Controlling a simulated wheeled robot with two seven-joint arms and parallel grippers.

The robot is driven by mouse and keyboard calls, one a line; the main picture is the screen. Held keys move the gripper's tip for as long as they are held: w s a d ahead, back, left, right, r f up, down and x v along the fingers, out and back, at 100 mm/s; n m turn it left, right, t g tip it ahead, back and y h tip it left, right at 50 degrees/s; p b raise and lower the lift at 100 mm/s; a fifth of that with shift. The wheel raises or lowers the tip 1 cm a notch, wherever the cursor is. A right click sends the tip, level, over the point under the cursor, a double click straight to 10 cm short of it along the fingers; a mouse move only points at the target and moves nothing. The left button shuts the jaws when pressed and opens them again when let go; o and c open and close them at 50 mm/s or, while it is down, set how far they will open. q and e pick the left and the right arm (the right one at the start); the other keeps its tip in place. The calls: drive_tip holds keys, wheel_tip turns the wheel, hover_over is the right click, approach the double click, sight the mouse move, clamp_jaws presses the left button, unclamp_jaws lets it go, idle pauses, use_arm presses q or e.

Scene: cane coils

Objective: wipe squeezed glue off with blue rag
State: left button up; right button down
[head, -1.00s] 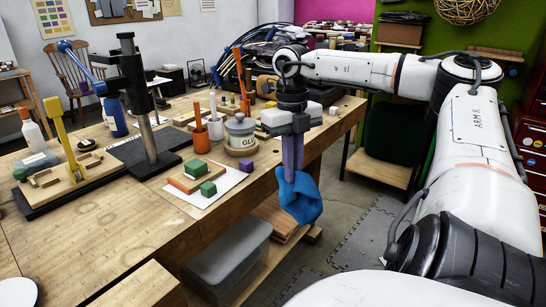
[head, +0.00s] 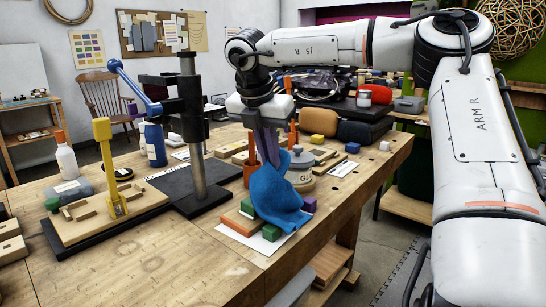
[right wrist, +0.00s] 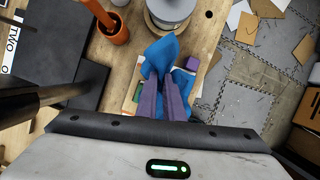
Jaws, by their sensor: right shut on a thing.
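My right gripper (head: 267,152) is shut on the blue rag (head: 277,198), which hangs from its purple fingers. The rag is in front of or on the blocks on a white sheet (head: 242,242); I cannot tell whether it touches them. An orange block (head: 236,223) and green blocks (head: 271,232) show around the rag. A purple block (head: 309,205) is at its right. In the right wrist view the rag (right wrist: 160,56) is between the fingers (right wrist: 170,100). I cannot make out any squeezed glue; the rag hides part of the blocks. My left gripper is not in view.
A glue pot (head: 300,169) stands just behind the rag, with an orange cup (head: 252,172) left of it. A black press (head: 186,130) stands further left, near a yellow toggle clamp (head: 107,160). The bench front (head: 150,265) is clear.

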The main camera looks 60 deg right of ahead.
wheel_tip(320, 180, down, 7)
drive_tip(key=b, duration=0.5)
drive_tip(key=shift+f+b, duration=0.35)
drive_tip(key=shift+r, duration=0.1)
drive_tip(key=c, duration=1)
unclamp_jaws()
